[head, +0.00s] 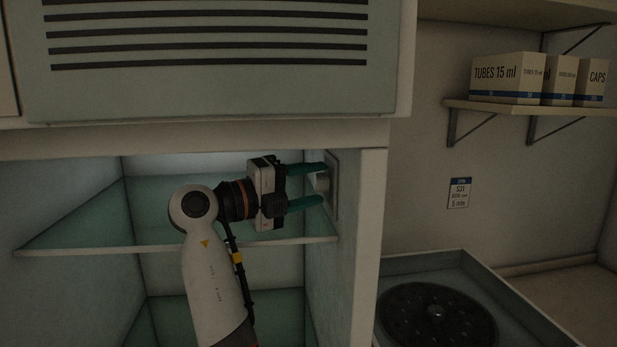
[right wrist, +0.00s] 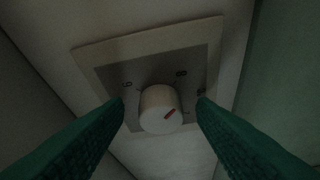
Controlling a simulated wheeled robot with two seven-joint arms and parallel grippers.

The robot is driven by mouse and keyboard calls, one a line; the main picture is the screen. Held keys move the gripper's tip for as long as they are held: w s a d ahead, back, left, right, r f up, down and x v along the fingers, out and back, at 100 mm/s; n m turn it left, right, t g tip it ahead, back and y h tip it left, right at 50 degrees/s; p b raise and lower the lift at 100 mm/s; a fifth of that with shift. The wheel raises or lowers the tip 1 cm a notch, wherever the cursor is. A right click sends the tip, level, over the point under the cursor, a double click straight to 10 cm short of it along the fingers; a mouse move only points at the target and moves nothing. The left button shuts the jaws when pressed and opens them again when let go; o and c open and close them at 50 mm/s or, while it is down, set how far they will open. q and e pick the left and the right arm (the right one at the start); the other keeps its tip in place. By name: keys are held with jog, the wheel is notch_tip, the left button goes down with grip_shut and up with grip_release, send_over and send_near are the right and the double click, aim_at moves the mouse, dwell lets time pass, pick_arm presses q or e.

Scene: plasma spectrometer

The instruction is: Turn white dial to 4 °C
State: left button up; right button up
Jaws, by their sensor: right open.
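The white dial (right wrist: 159,108) is a round knob with a red pointer mark, set on a grey square plate (right wrist: 120,75) with small markings too dim to read. In the right wrist view the red mark lies toward the lower right of the knob's face. In the head view the dial (head: 321,182) sits on the right inner wall of the open cabinet. My right gripper (head: 318,185) is open, its green fingers one above the other in the head view, on either side of the dial. In the right wrist view (right wrist: 160,112) gaps show between fingers and knob. My left gripper is not in view.
A glass shelf (head: 180,247) spans the cabinet below my right gripper. A vented panel (head: 210,90) is above the opening. Outside, to the right, are a tray with a dark round rotor (head: 437,315) and a wall shelf (head: 530,109) with boxes.

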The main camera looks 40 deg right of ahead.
jog(key=c, duration=1)
jog(key=shift+o, duration=0.2)
jog(key=shift+f+n+y+b, duration=0.15)
jog(key=shift+n+y+b, duration=0.25)
jog(key=shift+b, duration=0.45)
jog(key=shift+n+b, duration=0.65)
jog(key=shift+n, duration=0.05)
jog(key=shift+r+n+y+b, duration=0.3)
jog(key=shift+n+y, duration=0.3)
jog(key=shift+n, duration=0.3)
jog(key=shift+w+n+y, duration=0.1)
jog(key=shift+n+y, duration=0.3)
jog(key=shift+n, duration=0.5)
jog(key=o, duration=1)
jog(key=shift+r+g, duration=0.15)
jog(key=shift+g, duration=0.25)
jog(key=shift+c, duration=0.2)
